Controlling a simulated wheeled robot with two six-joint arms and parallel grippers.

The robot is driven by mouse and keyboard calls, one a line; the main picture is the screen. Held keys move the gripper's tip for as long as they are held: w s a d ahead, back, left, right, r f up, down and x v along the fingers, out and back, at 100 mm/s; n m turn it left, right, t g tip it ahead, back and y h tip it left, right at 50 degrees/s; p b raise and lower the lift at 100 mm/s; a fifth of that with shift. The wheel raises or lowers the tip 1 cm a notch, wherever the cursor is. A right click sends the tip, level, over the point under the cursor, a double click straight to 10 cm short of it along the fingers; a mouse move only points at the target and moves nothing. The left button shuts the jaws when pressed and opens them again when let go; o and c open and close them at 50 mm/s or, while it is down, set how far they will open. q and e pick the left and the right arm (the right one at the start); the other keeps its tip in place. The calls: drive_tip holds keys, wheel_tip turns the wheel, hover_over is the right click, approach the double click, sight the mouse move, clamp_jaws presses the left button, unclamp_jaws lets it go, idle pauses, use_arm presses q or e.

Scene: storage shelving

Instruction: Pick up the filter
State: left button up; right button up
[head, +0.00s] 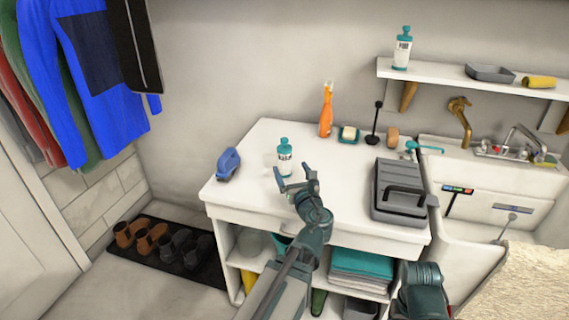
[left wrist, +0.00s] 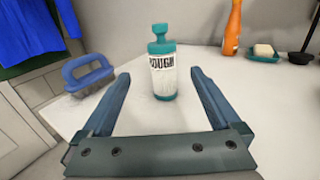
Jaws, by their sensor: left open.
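I cannot make out anything that is clearly a filter in either view. My left gripper (head: 293,173) is open and empty over the white counter. A white bottle with a teal cap (head: 284,158) stands upright just beyond its fingertips. In the left wrist view the bottle (left wrist: 164,78) shows between the two fingers, farther off and apparently untouched. My right gripper is not in view; only part of my right arm shows at the lower right.
The white counter (head: 330,224) also holds an orange spray bottle (head: 326,111), soap on a dish (head: 348,135) and a grey toolbox (head: 399,191). A sink (head: 480,190) is at right, below a wall shelf (head: 444,79). The counter's front left is clear.

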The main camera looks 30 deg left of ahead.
sight(285, 158)
use_arm(q)
drive_tip(key=x, duration=0.7)
drive_tip(key=shift+w+a+f, duration=0.1)
drive_tip(key=shift+w+a, duration=0.15)
drive_tip(key=shift+x, duration=2.6)
drive_tip(key=shift+w+d, duration=0.1)
drive_tip(key=shift+d, duration=0.1)
clamp_jaws()
